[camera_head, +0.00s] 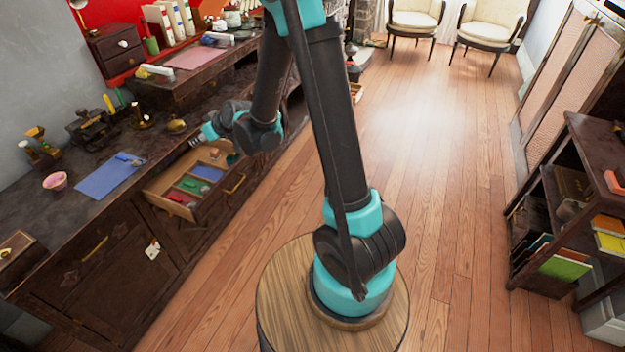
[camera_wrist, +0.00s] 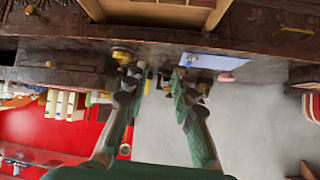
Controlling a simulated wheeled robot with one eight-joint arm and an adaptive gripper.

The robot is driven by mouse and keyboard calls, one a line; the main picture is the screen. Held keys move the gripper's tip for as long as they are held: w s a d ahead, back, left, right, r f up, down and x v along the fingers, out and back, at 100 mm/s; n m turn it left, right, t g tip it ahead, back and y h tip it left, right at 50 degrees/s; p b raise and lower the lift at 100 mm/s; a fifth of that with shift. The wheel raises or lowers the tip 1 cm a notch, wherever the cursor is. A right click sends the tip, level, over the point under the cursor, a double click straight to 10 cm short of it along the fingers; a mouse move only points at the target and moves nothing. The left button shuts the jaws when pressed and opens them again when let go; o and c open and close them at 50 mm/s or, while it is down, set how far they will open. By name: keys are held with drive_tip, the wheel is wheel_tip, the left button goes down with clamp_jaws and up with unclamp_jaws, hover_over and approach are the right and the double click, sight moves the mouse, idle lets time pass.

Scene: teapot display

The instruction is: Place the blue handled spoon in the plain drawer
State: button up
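A small dark-blue item (camera_head: 131,159), perhaps the blue handled spoon, lies on the blue mat (camera_head: 100,181) on the desk; it is too small to be sure. The mat also shows in the wrist view (camera_wrist: 212,62), near the right finger. An open drawer (camera_head: 212,203) juts from the desk front, with red, green and blue sections and a bare wood section at its far end. My gripper (camera_head: 192,143) is above the drawer's back, by the desk edge, pointing left. In the wrist view its fingers (camera_wrist: 152,84) are apart with nothing held between them.
A brass bell (camera_head: 176,125), a candle holder (camera_head: 141,117) and a dark device (camera_head: 92,126) stand behind the mat.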

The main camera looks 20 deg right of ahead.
drive_tip(key=s+d+m+h, duration=0.2)
drive_tip(key=s+d, duration=0.4)
drive_tip(key=d, duration=0.3)
drive_tip(key=s+d+r+m+g+h, duration=0.1)
drive_tip(key=s+d+h, duration=0.1)
drive_tip(key=s+d, duration=0.4)
drive_tip(key=d, duration=0.3)
drive_tip(key=shift+m, duration=0.4)
drive_tip(key=shift+o, duration=0.6)
drive_tip(key=s+d+f+m+g+h, duration=0.2)
drive_tip(key=s+d+f+m+h, duration=0.1)
drive_tip(key=s+d, duration=0.8)
drive_tip(key=s, duration=0.3)
drive_tip(key=shift+d+m, duration=0.2)
drive_tip(key=shift+m, duration=0.2)
drive_tip(key=shift+o, duration=0.9)
drive_tip(key=shift+s+d+g, duration=0.15)
drive_tip(key=shift+s+g, duration=0.15)
drive_tip(key=shift+s, duration=0.05)
